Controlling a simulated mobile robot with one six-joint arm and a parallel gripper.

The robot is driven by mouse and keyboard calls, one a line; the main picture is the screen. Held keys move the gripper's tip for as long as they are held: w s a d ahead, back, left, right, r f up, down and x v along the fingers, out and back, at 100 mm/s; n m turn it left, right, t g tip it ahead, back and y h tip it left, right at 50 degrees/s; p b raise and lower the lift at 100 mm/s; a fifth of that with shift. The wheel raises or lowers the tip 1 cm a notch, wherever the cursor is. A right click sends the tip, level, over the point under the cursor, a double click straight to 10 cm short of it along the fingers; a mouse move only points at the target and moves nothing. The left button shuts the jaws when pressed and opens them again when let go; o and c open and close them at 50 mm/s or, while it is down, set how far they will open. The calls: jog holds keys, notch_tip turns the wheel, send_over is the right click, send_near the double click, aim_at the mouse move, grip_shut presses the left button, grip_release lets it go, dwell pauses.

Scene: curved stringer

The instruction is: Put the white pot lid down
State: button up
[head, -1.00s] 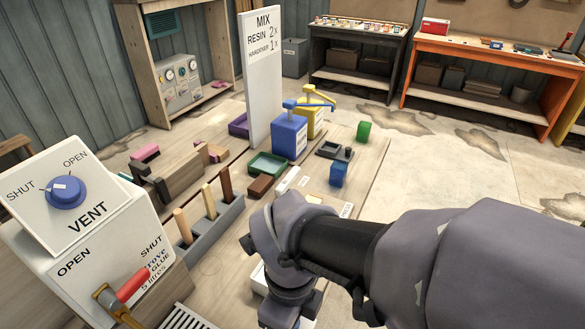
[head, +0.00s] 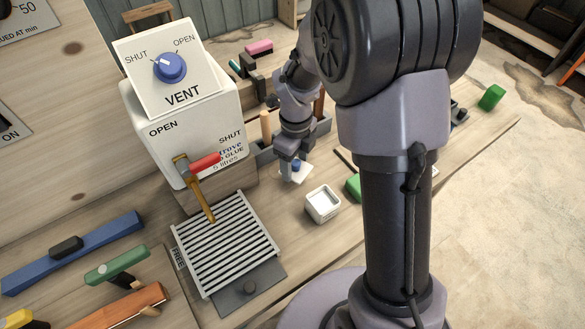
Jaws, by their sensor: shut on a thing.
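The white pot lid (head: 299,174) is small and pale with a blue knob on top. In the head view it is at the fingertips of my gripper (head: 293,165), which points down and is shut on it. The fingers hide part of the lid. I cannot tell whether the lid's underside touches the bench. A square white pot (head: 322,204) stands open just right of and nearer than the lid.
A slatted grate (head: 225,243) lies to the left, below a white glue tank (head: 187,130) with a red-handled tap (head: 203,164). A grey rack (head: 265,155) with wooden handles is behind the gripper. A green item (head: 353,187) sits right of the pot, partly behind my arm.

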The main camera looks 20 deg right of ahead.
aim_at(295, 172)
notch_tip(295, 172, down, 4)
jog(key=shift+r+b, duration=0.1)
jog(key=shift+b, duration=0.45)
jog(key=o, duration=1.3)
